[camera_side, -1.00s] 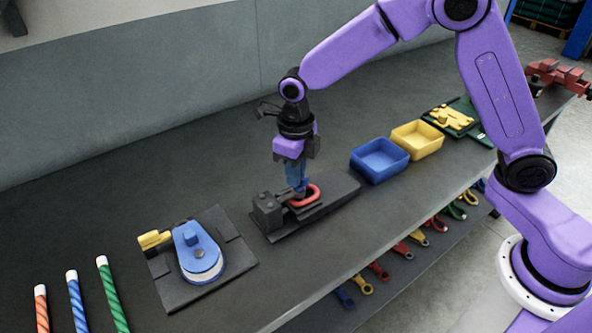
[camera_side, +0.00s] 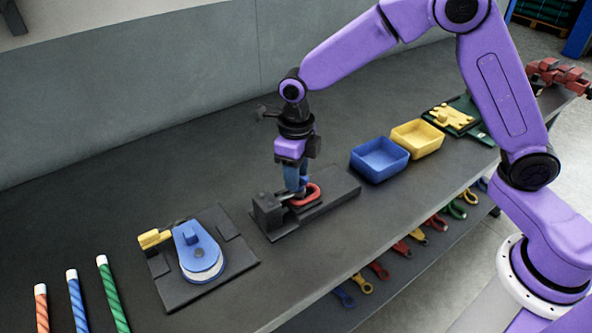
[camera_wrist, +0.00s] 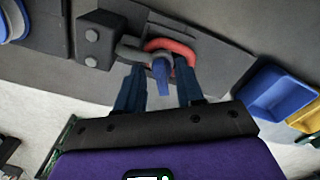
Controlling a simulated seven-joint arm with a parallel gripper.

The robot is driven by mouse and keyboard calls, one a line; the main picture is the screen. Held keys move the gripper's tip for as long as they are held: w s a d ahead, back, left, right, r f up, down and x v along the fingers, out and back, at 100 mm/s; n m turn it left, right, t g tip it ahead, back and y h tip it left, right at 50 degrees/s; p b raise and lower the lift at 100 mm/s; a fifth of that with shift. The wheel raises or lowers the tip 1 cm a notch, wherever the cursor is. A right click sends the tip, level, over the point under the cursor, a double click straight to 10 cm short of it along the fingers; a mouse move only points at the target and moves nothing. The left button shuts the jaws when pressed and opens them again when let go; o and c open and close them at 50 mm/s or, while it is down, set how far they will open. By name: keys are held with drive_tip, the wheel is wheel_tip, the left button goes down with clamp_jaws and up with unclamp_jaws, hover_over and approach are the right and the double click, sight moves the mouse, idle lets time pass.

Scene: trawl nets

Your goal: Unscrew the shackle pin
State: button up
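A grey shackle (camera_wrist: 128,48) and a red ring (camera_wrist: 183,49) are joined on a dark fixture plate (camera_side: 335,194). The shackle sits against a dark block (camera_side: 267,212), which shows two bolt heads in the wrist view (camera_wrist: 92,34). A blue pin head (camera_wrist: 161,74) sticks up from the shackle towards the wrist camera. My gripper (camera_wrist: 159,65) points down over it, with its two dark blue fingers on either side of the pin head and a gap showing on each side. In the side view the fingers hide the pin.
A blue pulley block (camera_side: 188,243) on a dark plate, with a yellow part (camera_side: 153,239), lies to the left. A blue bin (camera_side: 380,163) and a yellow bin (camera_side: 418,140) stand to the right. Striped rope pieces (camera_side: 112,293) lie at the front left. Bench behind the fixture is clear.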

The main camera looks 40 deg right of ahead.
drive_tip(key=shift+w+r, duration=0.1)
drive_tip(key=shift+r, duration=0.05)
wheel_tip(320, 180, up, 17)
idle(0.5)
idle(0.4)
drive_tip(key=s+d+f+m, duration=0.3)
drive_tip(key=s+d+m, duration=0.2)
drive_tip(key=s+m, duration=0.4)
drive_tip(key=s+d+f+m, duration=0.3)
drive_tip(key=s+d+m, duration=0.2)
drive_tip(key=s+m, duration=0.4)
drive_tip(key=s+d+f+m, duration=0.3)
drive_tip(key=s+d+m, duration=0.2)
drive_tip(key=s+m, duration=0.5)
drive_tip(key=shift+d+m, duration=0.3)
drive_tip(key=shift+m, duration=0.5)
drive_tip(key=shift+s, duration=0.1)
